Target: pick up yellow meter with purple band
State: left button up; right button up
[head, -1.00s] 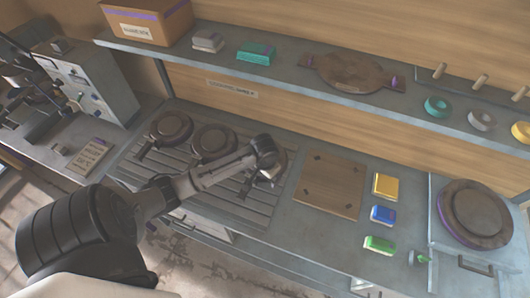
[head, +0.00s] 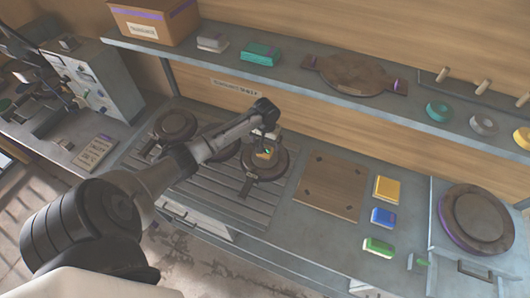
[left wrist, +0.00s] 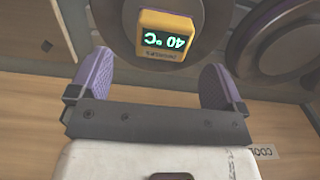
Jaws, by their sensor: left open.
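A small yellow meter (left wrist: 166,38) with a green "40 °C" display shows in the left wrist view, on a dark round plate (left wrist: 200,12). In the head view the meter (head: 265,153) sits on the rightmost of the dark round plates (head: 277,168) on the slatted rack. In the head view my left gripper (head: 268,134) is just behind the meter. My right gripper is out of view.
A wooden board (head: 330,185) and yellow, blue and green blocks (head: 383,217) lie right of the rack. Another round plate (head: 474,218) sits on a metal unit at the far right. A shelf (head: 290,72) overhangs behind, holding a box (head: 152,22) and tape rolls.

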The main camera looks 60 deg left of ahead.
pick_arm(q)
jog(key=shift+s+a+f, duration=0.1)
jog(key=shift+s+f, duration=0.05)
jog(key=shift+f, duration=2.75)
jog(key=c, duration=1.1)
jog(key=shift+c, duration=0.2)
jog(key=shift+r, duration=0.15)
